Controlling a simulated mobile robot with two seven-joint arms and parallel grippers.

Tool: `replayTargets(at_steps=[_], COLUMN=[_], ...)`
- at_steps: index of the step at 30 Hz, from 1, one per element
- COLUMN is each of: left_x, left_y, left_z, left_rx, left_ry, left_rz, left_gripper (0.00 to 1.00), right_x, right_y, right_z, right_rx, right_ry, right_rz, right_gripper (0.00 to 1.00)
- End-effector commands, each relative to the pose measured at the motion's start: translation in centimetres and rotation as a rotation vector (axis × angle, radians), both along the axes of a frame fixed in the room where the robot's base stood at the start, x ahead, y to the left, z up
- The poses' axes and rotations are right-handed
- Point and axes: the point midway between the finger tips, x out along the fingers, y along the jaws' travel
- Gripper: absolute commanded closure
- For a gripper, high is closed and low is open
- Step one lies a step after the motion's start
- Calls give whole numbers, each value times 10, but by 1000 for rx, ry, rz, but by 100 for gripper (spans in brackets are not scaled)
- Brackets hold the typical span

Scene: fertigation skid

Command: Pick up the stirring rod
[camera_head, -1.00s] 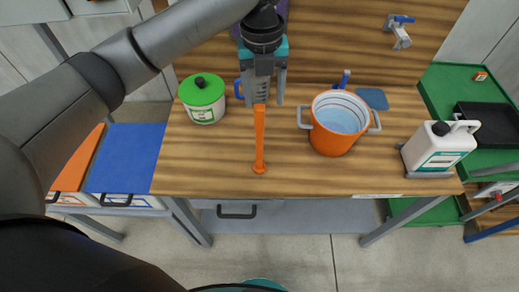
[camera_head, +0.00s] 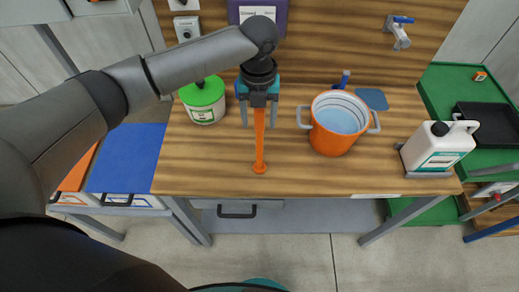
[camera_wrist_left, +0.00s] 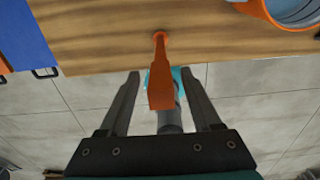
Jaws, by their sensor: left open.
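The orange stirring rod (camera_head: 260,145) lies or stands on the wooden bench, left of the orange bucket, its small round end towards the front edge. My left gripper (camera_head: 259,120) is open above the rod's far end, with one finger on each side of it. In the left wrist view the rod (camera_wrist_left: 160,75) shows between the two spread fingers of the gripper (camera_wrist_left: 161,80), with gaps on both sides. I cannot tell how far the fingers are above the bench. My right gripper is not in view.
An orange bucket (camera_head: 333,140) of bluish liquid stands right of the rod. A green-lidded tub (camera_head: 204,112) stands left, close to my arm. A white jug (camera_head: 438,146) stands at the bench's right end. The bench (camera_head: 215,165) is clear in front.

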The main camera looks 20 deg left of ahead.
Motion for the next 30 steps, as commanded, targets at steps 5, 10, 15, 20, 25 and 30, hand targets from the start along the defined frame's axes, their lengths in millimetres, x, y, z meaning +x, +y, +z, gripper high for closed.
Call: replayTargets(at_steps=[5,10,15,20,25,30], left_x=[2,3,3,3,3,3], left_y=[-1,-1,0,0,-1,0], left_z=[-27,-43,-44,-44,-44,-44], left_rx=[1,2,1,1,1,1], left_ry=[4,1,0,0,0,0], left_rz=[1,-1,-1,-1,0,0], left_gripper=[35,35,35,45,64,83], right_x=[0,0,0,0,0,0], right_y=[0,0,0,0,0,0], right_z=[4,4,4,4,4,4], right_rx=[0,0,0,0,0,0], right_ry=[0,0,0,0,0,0], right_rz=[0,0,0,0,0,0], right_gripper=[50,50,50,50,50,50])
